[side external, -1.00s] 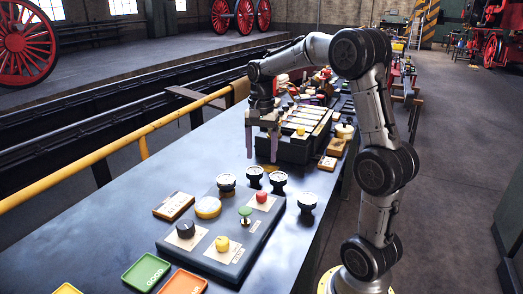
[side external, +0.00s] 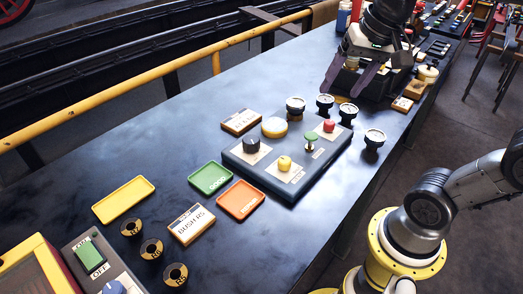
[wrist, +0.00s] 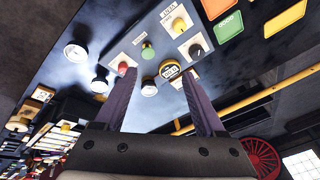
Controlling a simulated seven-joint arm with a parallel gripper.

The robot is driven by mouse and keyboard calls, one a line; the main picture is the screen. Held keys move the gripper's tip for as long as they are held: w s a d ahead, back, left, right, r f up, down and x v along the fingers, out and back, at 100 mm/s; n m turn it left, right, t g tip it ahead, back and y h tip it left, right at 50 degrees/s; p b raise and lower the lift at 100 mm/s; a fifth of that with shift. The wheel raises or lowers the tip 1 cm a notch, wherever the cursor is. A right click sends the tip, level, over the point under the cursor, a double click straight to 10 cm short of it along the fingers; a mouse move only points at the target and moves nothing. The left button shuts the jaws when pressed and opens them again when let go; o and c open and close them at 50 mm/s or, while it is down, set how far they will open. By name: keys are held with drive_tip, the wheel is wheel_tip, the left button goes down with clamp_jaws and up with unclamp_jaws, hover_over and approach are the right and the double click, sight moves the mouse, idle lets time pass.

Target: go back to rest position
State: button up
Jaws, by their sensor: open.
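My gripper (side external: 348,84) is open and empty above the bench (side external: 190,130), in front of a dark box at the back right. Its two purple fingers are spread and tilt down and left in the side view. In the wrist view the open gripper (wrist: 158,75) shows its fingers apart with nothing between them, reaching over the picture of the control panel. The control panel (side external: 318,163) lies on the bench, left of and nearer than my gripper in the side view. It carries a black knob, a yellow knob, a green button and a red knob.
Several round gauges (side external: 375,138) stand around the panel's back and right. Green (side external: 210,178), orange (side external: 241,199) and yellow (side external: 124,199) trays lie at the front left, near dark bushings. A yellow rail (side external: 160,75) runs behind the bench. The bench's left-middle surface is clear.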

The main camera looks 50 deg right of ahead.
drive_tip(key=s+a+f+n+t, duration=0.1)
drive_tip(key=s+a+f+n, duration=0.2)
drive_tip(key=s+f+n, duration=0.3)
drive_tip(key=s+n, duration=0.1)
drive_tip(key=n, duration=0.1)
drive_tip(key=shift+s+a+n+t+y, duration=0.25)
drive_tip(key=shift+s+n+t+y, duration=0.05)
drive_tip(key=shift+n, duration=0.1)
idle(1.0)
